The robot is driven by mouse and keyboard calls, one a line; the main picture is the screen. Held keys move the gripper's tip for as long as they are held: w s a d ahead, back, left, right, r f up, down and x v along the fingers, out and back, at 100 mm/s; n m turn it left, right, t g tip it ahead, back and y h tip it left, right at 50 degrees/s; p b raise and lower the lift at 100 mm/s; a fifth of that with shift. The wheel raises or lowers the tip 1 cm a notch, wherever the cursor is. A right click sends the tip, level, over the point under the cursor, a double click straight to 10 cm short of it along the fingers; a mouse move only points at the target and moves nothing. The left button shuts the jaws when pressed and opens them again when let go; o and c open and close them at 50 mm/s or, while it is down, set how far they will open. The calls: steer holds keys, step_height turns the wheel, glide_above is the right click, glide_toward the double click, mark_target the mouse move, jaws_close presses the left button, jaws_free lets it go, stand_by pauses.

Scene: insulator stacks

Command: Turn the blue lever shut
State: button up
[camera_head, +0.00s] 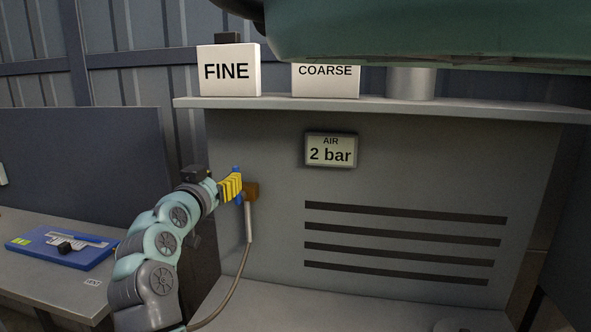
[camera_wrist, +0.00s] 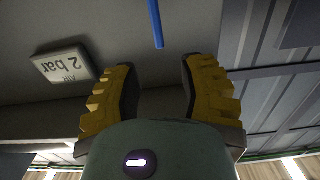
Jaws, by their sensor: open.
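The blue lever (camera_head: 238,201) is on a brown valve body (camera_head: 252,190) on the front of the grey cabinet. In the head view its blue shows above and below my yellow fingers, which hide its middle. My gripper (camera_head: 238,187) is at the lever, reaching in from the left. In the wrist view the lever (camera_wrist: 156,22) is a thin blue bar running in from the top edge, its end lying beyond the gap between my fingertips. My gripper (camera_wrist: 158,68) is open there, with nothing between its fingers. Whether a finger touches the lever is unclear.
An "AIR 2 bar" display (camera_head: 331,149) is on the cabinet front, right of the valve. A hose (camera_head: 246,250) hangs below the valve. White FINE (camera_head: 228,72) and COARSE (camera_head: 325,82) boxes stand on the shelf above. A blue tray (camera_head: 62,248) lies on the left bench.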

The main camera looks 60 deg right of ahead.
mark_target(234, 170)
steer(key=shift+p+x, duration=0.85)
steer(key=shift+x, duration=3.1)
steer(key=shift+d, duration=0.15)
steer(key=shift+o, duration=0.4)
jaws_close()
steer(key=shift+f, duration=0.1)
